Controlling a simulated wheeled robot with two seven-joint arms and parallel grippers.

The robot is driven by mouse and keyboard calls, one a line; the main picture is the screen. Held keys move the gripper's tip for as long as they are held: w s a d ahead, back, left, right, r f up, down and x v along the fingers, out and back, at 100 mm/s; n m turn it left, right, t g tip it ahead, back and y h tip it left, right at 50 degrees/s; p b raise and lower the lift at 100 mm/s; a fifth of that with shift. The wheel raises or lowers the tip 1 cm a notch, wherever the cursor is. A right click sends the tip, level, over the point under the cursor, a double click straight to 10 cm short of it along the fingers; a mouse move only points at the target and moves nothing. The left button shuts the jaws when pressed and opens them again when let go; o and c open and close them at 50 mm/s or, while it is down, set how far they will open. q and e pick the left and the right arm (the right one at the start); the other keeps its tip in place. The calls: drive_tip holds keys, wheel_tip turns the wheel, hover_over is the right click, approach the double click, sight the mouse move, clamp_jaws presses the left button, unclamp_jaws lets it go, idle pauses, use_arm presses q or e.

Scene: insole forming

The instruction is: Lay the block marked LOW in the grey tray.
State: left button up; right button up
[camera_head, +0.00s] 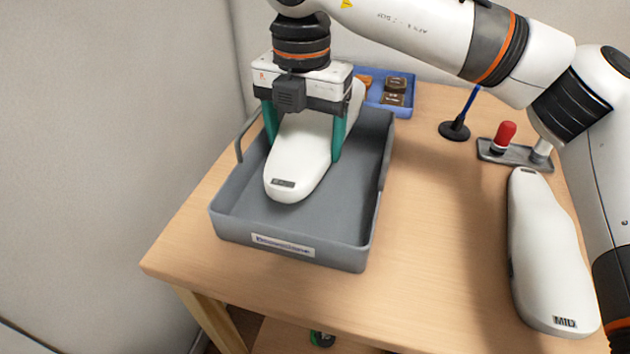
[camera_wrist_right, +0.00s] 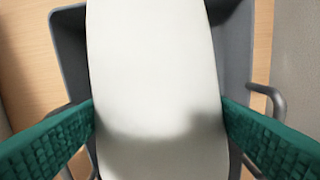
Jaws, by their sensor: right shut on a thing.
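A long white insole-shaped block (camera_head: 300,155) is between the green fingers of my right gripper (camera_head: 305,145). Its small dark label at the near end is too small to read for sure. The right gripper is shut on this block, over the grey tray (camera_head: 290,215). In the right wrist view the block (camera_wrist_right: 158,80) fills the gap between the two green fingers (camera_wrist_right: 158,118), with the tray (camera_wrist_right: 70,50) behind it. I cannot tell whether the block touches the tray floor. My left gripper is not in view.
A white block marked MID (camera_head: 545,250) lies on the wooden table (camera_head: 440,240) at the right. A blue bin (camera_head: 405,82) with dark pieces stands behind the tray. A dark stand with a blue pen (camera_head: 455,130) and a grey plate with a red knob (camera_head: 503,137) are at the back right.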

sight(306, 201)
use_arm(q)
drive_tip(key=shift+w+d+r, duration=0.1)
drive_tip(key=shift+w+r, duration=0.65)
use_arm(e)
drive_tip(key=f, duration=1)
drive_tip(key=shift+w, duration=0.2)
use_arm(q)
drive_tip(key=shift+b, duration=0.3)
use_arm(e)
drive_tip(key=shift+f, duration=0.1)
drive_tip(key=o, duration=1.3)
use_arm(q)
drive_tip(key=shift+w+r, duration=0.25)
use_arm(e)
drive_tip(key=shift+s, duration=0.1)
wheel_tip(306, 201, up, 11)
drive_tip(key=shift+r+p, duration=0.1)
drive_tip(key=shift+p, duration=0.35)
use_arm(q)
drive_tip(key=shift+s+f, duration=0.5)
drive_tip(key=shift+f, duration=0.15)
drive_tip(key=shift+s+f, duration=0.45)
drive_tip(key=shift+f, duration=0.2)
use_arm(e)
drive_tip(key=shift+r, duration=0.45)
